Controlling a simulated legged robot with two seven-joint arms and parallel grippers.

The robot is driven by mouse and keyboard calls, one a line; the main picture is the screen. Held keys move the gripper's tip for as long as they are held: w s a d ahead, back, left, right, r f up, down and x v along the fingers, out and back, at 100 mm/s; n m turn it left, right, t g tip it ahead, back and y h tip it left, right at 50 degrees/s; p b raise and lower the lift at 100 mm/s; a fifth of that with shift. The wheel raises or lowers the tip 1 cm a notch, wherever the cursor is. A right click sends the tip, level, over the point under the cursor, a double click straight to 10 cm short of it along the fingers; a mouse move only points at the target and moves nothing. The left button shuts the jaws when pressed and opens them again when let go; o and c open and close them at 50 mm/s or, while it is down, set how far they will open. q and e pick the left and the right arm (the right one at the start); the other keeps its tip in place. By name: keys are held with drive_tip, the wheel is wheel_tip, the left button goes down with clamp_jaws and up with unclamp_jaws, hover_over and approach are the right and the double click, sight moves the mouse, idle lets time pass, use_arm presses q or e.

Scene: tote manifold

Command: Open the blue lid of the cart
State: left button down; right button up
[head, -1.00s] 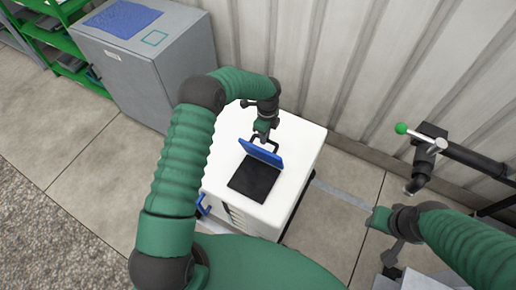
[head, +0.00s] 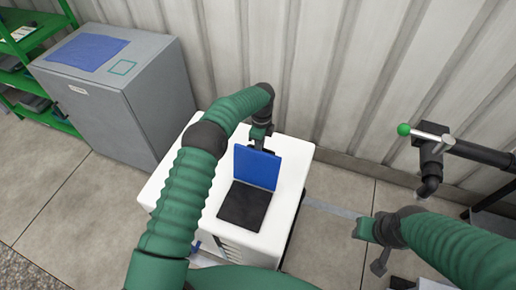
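The white cart (head: 291,172) stands in the middle, against the corrugated wall. Its blue lid (head: 256,167) stands up, hinged away from a dark square opening (head: 244,205) in the cart top, with its blue face towards me. My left gripper (head: 262,143) is behind the lid's upper edge; its fingertips are hidden by the lid, so I cannot tell whether it touches or grips it. My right gripper (head: 379,264) hangs low at the right, away from the cart; its fingers are too unclear to read.
A grey cabinet (head: 120,105) with a blue mat (head: 88,52) stands left of the cart. Green shelves (head: 30,50) are at the far left. A black pipe with a green-knobbed lever (head: 404,130) juts out at right. Floor shows between cart and pipe.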

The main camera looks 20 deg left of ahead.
use_arm(q)
drive_tip(key=shift+w+a, duration=0.1)
drive_tip(key=shift+w, duration=0.4)
drive_tip(key=c, duration=1.7)
unclamp_jaws()
drive_tip(key=shift+w, duration=0.1)
drive_tip(key=shift+c, duration=0.2)
drive_tip(key=shift+o, duration=1.3)
drive_tip(key=shift+w+f, duration=0.45)
drive_tip(key=shift+w, duration=0.05)
drive_tip(key=shift+s, duration=0.1)
drive_tip(key=shift+s+r, duration=0.1)
drive_tip(key=shift+r, duration=0.05)
drive_tip(key=shift+r, duration=0.1)
drive_tip(key=r, duration=1.1)
drive_tip(key=w+r+p, duration=0.1)
drive_tip(key=r, duration=0.4)
drive_tip(key=shift+r, duration=0.2)
